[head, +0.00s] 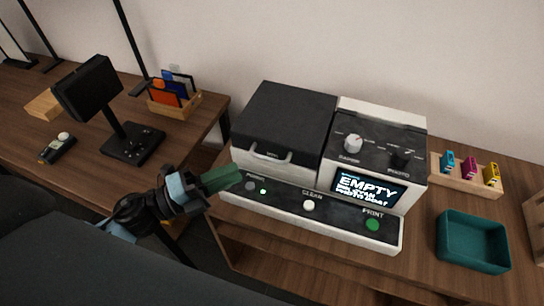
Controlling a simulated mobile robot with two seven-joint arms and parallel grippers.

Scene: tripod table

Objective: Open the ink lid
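The printer's ink lid (286,115) is a black, square cover with a silver bar handle (268,157) along its front edge. It looks shut flat on the left half of the white and black printer (317,222). My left gripper (228,178) comes in from the left, its green fingers pointing right, in front of the printer's left corner and short of the handle. I cannot tell whether its fingers are apart, and nothing shows in them. My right gripper is not in view.
The printer has two knobs, a screen (367,189) reading "EMPTY", and front buttons. Right of it are a wooden rack with colored cartridges (470,167) and an empty teal bin (473,262). A second desk (27,95) with a monitor stand (128,140) is left.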

